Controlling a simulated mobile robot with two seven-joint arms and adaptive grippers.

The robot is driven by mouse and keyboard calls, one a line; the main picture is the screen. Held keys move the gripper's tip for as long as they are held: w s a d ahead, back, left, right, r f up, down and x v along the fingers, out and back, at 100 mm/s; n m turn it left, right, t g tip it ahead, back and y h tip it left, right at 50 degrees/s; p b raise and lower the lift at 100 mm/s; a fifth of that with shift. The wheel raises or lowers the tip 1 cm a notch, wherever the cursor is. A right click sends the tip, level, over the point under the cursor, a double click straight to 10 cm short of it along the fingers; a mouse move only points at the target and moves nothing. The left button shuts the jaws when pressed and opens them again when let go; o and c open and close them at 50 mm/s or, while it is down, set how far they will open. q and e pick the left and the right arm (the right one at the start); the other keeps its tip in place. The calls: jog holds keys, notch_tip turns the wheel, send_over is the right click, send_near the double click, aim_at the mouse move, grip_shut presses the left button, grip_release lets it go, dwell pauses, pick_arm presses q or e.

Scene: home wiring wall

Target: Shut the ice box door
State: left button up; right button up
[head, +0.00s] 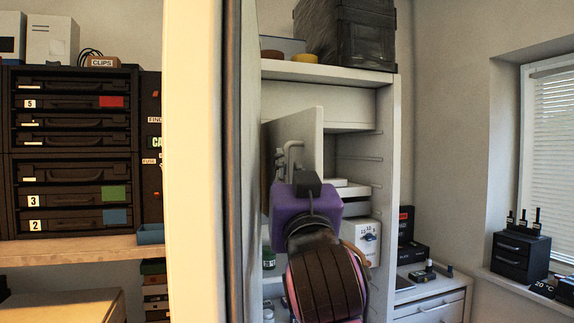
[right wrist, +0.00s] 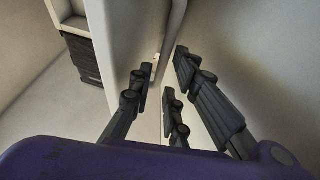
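The ice box door (head: 303,135) is a pale panel that stands swung open inside the tall cabinet, its edge toward me. A light grey handle-like bar (head: 291,148) shows on its face. My right gripper, with a purple body (head: 303,207), is in front of the door's lower part; its fingers are mostly hidden in the head view. In the right wrist view the dark fingers (right wrist: 163,84) are spread apart with nothing clearly between them. A pale panel (right wrist: 122,45) and a thin pale bar (right wrist: 174,35) lie just beyond them. My left gripper is not in view.
A tall cream panel (head: 193,160) close to me blocks the left of the cabinet. The compartment behind the door has a shelf top (head: 330,73) with a dark crate (head: 362,42) on it. A white box (head: 360,240) stands below. Dark drawers (head: 72,150) are at left.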

jog(key=shift+x, duration=1.9)
jog(key=shift+f, duration=0.1)
grip_shut()
jog(key=shift+d, duration=0.1)
